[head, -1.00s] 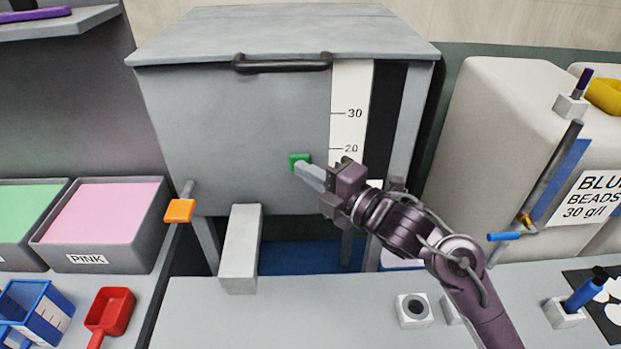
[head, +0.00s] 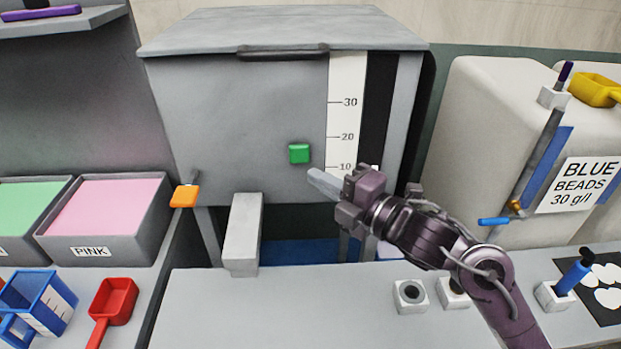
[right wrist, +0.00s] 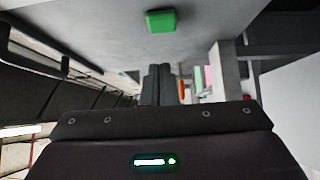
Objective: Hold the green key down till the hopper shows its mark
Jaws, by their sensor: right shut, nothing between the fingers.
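The green key (head: 299,153) is a small square button on the front of the grey hopper (head: 235,110). A white scale (head: 345,115) marked 30, 20 and 10 runs down the hopper beside a dark strip (head: 377,110). I cannot make out a fill level against the scale. My right gripper (head: 314,176) is shut and empty, its tips just below and right of the key and apart from it. In the right wrist view the key (right wrist: 161,21) lies above the closed fingers (right wrist: 158,85), with a gap between. My left gripper is out of view.
An orange lever (head: 185,196) sticks out at the hopper's lower left. A grey chute (head: 243,235) slopes down below it. Pink (head: 105,210) and green (head: 30,208) bins stand left, a blue beads tank (head: 500,120) right. The front counter (head: 290,310) is mostly clear.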

